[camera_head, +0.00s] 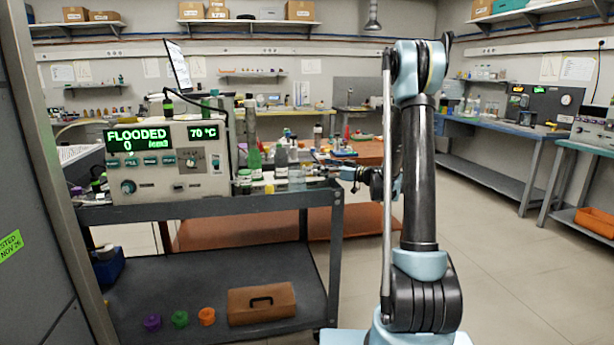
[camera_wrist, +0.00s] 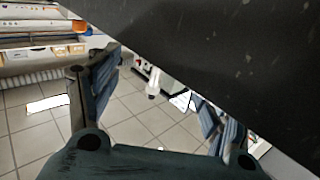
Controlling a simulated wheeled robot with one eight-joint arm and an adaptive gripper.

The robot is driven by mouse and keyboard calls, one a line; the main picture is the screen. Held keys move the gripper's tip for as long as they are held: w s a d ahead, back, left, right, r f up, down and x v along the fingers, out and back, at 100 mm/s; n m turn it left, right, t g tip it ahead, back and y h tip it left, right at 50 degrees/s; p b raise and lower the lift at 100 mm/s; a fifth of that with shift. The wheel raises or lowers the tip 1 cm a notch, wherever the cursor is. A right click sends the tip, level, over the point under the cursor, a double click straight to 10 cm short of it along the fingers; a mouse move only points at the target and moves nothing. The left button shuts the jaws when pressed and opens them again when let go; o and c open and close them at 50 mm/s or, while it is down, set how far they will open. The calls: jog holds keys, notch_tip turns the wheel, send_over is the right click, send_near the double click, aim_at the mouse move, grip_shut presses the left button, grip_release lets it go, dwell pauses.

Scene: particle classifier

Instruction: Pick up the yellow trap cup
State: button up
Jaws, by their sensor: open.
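My gripper (camera_head: 345,173) is at the right end of the cart top, partly lost against the clutter behind. In the wrist view my gripper (camera_wrist: 152,105) has its two fingers spread wide, with nothing seen between them but tiled floor and blurred things farther off.
The grey cart (camera_head: 325,225) carries a box reading FLOODED (camera_head: 155,160) and several bottles (camera_head: 254,160). Its lower shelf holds purple (camera_head: 152,322), green (camera_head: 180,318) and orange (camera_head: 207,316) cups and a brown case (camera_head: 262,305). A dark slab (camera_wrist: 220,50) crosses the wrist view. Floor at right is clear.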

aim_at(310, 164)
jog(key=shift+x, duration=3.5)
jog(key=c, duration=1.2)
